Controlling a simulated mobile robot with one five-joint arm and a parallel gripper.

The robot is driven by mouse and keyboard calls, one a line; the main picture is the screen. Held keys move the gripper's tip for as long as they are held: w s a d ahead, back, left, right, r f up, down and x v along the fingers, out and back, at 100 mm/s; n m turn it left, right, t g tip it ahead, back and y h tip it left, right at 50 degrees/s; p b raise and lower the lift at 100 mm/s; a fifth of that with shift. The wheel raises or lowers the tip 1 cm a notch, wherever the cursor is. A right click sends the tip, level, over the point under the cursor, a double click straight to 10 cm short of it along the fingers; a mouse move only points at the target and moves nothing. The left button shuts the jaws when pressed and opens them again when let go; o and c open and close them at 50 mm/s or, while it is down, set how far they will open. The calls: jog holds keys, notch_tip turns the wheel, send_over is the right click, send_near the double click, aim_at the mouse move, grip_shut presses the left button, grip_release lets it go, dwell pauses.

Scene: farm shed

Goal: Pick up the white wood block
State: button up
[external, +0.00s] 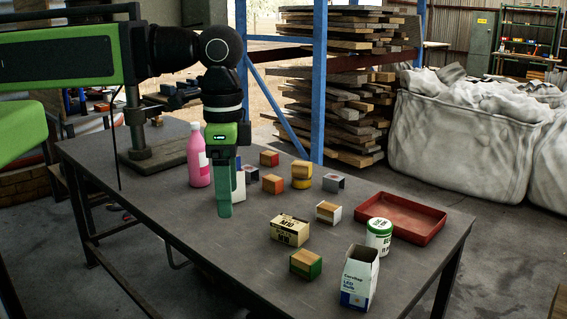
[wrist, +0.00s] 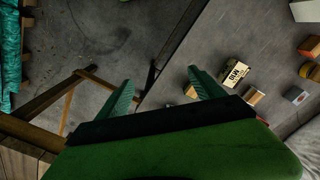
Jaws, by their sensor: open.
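The white wood block (external: 328,212), with a bare wood top, stands on the dark table between the cream printed box and the red tray. In the wrist view it seems to be the small block (wrist: 253,97) next to the cream box, right of the right fingertip. My gripper (external: 225,208) points down above the table, left of the block and apart from it.
The cream box (external: 290,230), green block (external: 306,264), white-green jar (external: 379,237) and LED bulb carton (external: 358,280) stand near the block. The red tray (external: 436,237) lies right. Several other blocks stand behind. A pink bottle (external: 199,160) stands behind my gripper. The table's left front is clear.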

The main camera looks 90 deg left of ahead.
dwell(0.3)
jog(key=w+a+n, duration=0.3)
jog(key=w+n, duration=0.1)
jog(key=w, duration=0.9)
jog(key=n+b, duration=0.5)
jog(key=n, duration=0.1)
send_over(329, 206)
notch_tip(329, 206, down, 5)
notch_tip(329, 206, down, 18)
jog(key=b, duration=1.7)
jog(key=shift+r+b, duration=0.1)
jog(key=shift+b, duration=0.25)
jog(key=shift+r, duration=0.2)
jog(key=c, duration=1.5)
